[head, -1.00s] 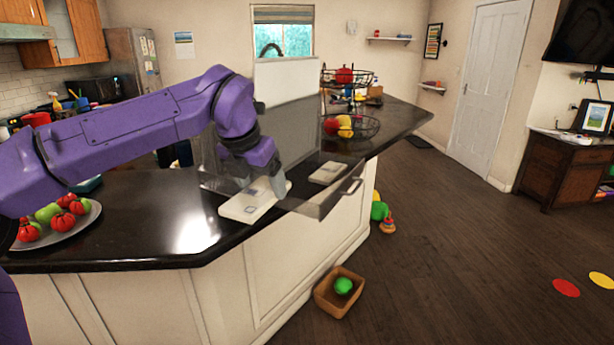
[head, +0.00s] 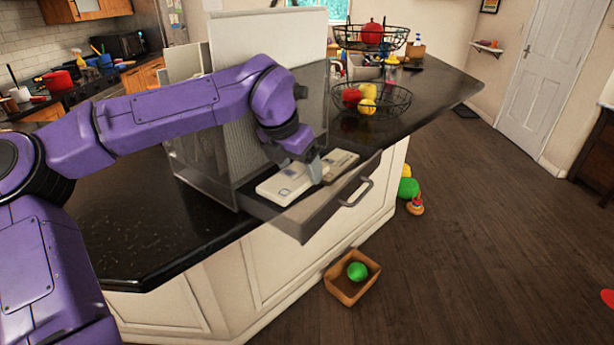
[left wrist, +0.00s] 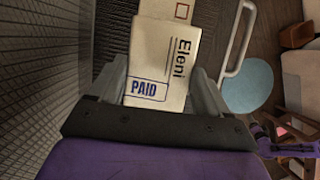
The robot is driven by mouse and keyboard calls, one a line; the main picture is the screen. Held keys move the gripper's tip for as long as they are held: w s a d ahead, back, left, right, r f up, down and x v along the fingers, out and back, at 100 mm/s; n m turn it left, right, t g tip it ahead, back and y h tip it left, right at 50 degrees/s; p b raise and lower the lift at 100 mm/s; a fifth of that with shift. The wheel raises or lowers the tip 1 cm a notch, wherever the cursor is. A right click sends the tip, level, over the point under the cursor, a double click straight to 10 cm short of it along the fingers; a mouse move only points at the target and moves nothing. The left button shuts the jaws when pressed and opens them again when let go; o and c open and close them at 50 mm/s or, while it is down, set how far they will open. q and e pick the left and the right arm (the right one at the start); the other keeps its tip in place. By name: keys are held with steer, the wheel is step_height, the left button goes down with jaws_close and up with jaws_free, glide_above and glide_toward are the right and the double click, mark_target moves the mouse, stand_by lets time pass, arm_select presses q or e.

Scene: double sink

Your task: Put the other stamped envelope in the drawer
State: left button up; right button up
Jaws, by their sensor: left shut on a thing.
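My left gripper (head: 314,168) is shut on a pale envelope (head: 284,187). In the left wrist view the held envelope (left wrist: 160,62) lies between the fingers (left wrist: 158,88) and shows a blue "PAID" stamp and the name "Eleni". It is over the open drawer (head: 322,219), within its outline in the head view; I cannot tell whether it touches the drawer's floor. Another pale envelope (head: 342,161) lies in the drawer beside it, partly hidden by my gripper. It also shows at the top of the left wrist view (left wrist: 168,9). My right gripper is not in view.
The drawer's handle (head: 357,191) faces the room. Its see-through cabinet (head: 207,180) stands on the dark counter (head: 140,215). A wire fruit stand (head: 371,103) is behind. A wooden box (head: 352,287) with a green ball sits on the floor.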

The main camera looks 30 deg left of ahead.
mark_target(293, 176)
arm_select(q)
steer(key=shift+s+a+f, duration=0.1)
steer(key=shift+s+f, duration=0.2)
steer(key=shift+s, duration=0.3)
steer(key=shift+s+a+f, duration=0.1)
steer(key=shift+s+f, duration=0.2)
steer(key=shift+s, duration=0.3)
steer(key=x, duration=0.3)
steer(key=shift+w+d+f+p, duration=0.2)
steer(key=shift+w+f+p, duration=0.05)
steer(key=shift+p, duration=0.1)
steer(key=c, duration=0.3)
steer(key=shift+w+f, duration=0.25)
steer(key=shift+w, duration=0.05)
steer(key=shift+c, duration=1.2)
steer(key=o, duration=1.2)
steer(key=shift+s, duration=0.1)
steer(key=shift+c, duration=0.2)
steer(key=o, duration=0.4)
steer(key=shift+s, duration=0.15)
steer(key=shift+c, duration=0.2)
steer(key=shift+a+r, duration=0.1)
steer(key=shift+a, duration=0.1)
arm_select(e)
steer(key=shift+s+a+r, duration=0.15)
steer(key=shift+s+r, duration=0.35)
